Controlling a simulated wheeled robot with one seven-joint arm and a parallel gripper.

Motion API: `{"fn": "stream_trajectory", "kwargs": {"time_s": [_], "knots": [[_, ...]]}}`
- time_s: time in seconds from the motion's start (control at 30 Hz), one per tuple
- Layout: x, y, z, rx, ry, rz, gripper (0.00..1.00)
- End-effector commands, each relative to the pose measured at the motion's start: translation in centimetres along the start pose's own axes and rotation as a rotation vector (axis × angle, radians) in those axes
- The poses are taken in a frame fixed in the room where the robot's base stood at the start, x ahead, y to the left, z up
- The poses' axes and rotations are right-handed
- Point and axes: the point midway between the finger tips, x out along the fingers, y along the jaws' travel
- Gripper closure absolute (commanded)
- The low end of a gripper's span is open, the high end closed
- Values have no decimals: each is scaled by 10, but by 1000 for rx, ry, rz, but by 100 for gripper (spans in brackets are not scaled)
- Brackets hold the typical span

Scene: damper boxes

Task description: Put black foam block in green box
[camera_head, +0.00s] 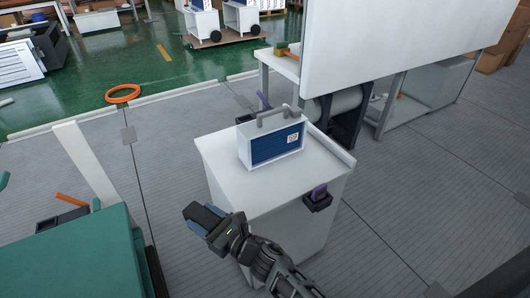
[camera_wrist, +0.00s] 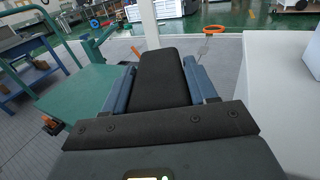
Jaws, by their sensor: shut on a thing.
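My gripper (camera_head: 204,214) is shut on a black foam block (camera_wrist: 162,80). In the wrist view the block lies lengthwise between the two blue-grey fingers (camera_wrist: 163,88) and sticks out past their tips. In the head view the gripper and block are in the air, left of the white cabinet's front. A large green piece (camera_head: 85,250) with a flat top stands at the lower left of the head view, apart from the gripper. It also shows at the left of the wrist view (camera_wrist: 88,88). I cannot tell whether it is the green box.
A white cabinet (camera_head: 225,180) carries a blue-and-white case (camera_head: 272,148) with a handle. A small dark holder with a purple item (camera_head: 318,197) is on its side. A white post (camera_head: 85,165) rises beside the green piece. Grey floor lies between the cabinet and the green piece.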

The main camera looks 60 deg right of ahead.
Motion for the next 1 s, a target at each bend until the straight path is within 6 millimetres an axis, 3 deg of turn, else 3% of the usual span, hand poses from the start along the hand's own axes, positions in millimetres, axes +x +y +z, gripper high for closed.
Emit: {"fn": "stream_trajectory", "kwargs": {"time_s": [0.03,0.1,0.27,0.4,0.5,0.63,0.8,0.87,1.0], "knots": [[6,-32,13,-7,-5,-38,72],[10,-70,27,-8,-3,-83,72],[10,-157,67,-10,1,-190,72],[0,-228,102,-8,3,-286,72],[-11,-270,124,-7,3,-346,72],[-25,-311,144,-2,2,-407,72],[-34,-335,153,2,2,-445,72],[-36,-338,149,4,2,-450,72],[-37,-339,119,6,3,-452,72]]}}
